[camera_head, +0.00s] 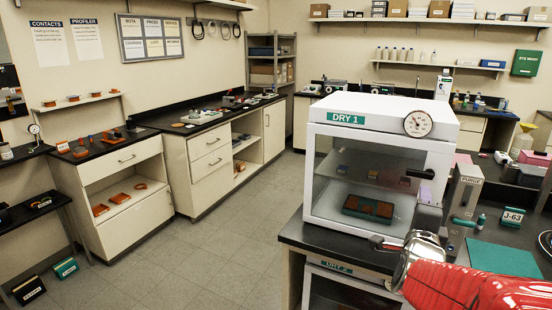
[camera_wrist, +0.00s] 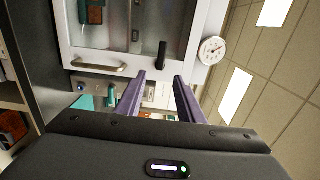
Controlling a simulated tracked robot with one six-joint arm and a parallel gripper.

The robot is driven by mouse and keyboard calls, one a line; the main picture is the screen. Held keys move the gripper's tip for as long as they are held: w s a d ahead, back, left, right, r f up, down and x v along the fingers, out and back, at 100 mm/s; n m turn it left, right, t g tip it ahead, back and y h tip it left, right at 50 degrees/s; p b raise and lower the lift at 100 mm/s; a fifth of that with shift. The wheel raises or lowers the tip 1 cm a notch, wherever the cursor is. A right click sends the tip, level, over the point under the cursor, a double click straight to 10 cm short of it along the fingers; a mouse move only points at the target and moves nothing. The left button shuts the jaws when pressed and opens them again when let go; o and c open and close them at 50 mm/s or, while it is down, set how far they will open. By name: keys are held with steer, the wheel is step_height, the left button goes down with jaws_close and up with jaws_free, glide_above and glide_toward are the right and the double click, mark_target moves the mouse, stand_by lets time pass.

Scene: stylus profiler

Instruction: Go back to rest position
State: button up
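My gripper (camera_wrist: 160,84) shows in the wrist view with its two purple fingers apart and nothing held between them. In the head view my red arm reaches in from the lower right, and its end is beside the right front of the DRY 1 cabinet (camera_head: 333,135). The fingers are small and partly hidden there. In the wrist view the cabinet front (camera_wrist: 95,58) with a metal handle (camera_wrist: 98,66) and a dark latch (camera_wrist: 161,54) lies beyond the fingers.
A green and brown tray (camera_head: 368,208) is inside the cabinet. Counters line the left wall. The floor (camera_head: 215,250) between is clear.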

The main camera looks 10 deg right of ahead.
steer(key=s+a+f+n+g+y, duration=0.2)
steer(key=a+f+n+g+y, duration=0.1)
steer(key=a+f+n, duration=0.3)
steer(key=s+a+f+n+g+y, duration=0.2)
steer(key=a+f+n+y, duration=0.2)
steer(key=f+n, duration=0.3)
steer(key=s+a+r+n+g+y, duration=0.1)
steer(key=s+a+n+g+y, duration=0.2)
steer(key=s+a+n, duration=0.9)
steer(key=s+a+g, duration=0.1)
steer(key=s+a, duration=0.3)
steer(key=a, duration=0.1)
steer(key=shift+a+r, duration=0.25)
steer(key=shift+r, duration=0.1)
steer(key=shift+s, duration=0.1)
steer(key=shift+c, duration=0.6)
